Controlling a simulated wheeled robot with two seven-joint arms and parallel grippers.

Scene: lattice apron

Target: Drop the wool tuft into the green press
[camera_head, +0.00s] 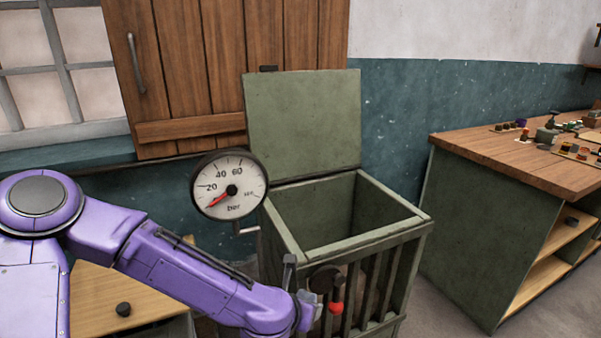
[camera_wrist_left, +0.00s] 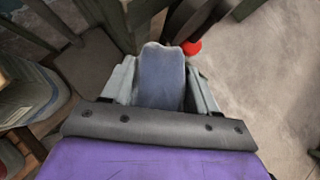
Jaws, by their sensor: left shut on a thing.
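The green press (camera_head: 418,226) is an open-topped, slatted box with its lid (camera_head: 303,122) raised behind it. Its inside looks empty as far as I can see. My left gripper (camera_head: 312,302) is low in front of the press's slatted front, outside the box and below its rim. In the left wrist view its two grey jaws (camera_wrist_left: 161,88) are shut on a blue-grey, rounded tuft (camera_wrist_left: 162,75), which looks like the wool tuft. In the head view the tuft is too small to make out clearly. My right gripper is not in view.
A round pressure gauge (camera_head: 230,186) stands at the press's left side. A dark lever with a red knob (camera_head: 336,307) is at the press's front, close to my left gripper. A wooden-topped workbench (camera_head: 500,160) with small items stands at the right. Floor shows between them.

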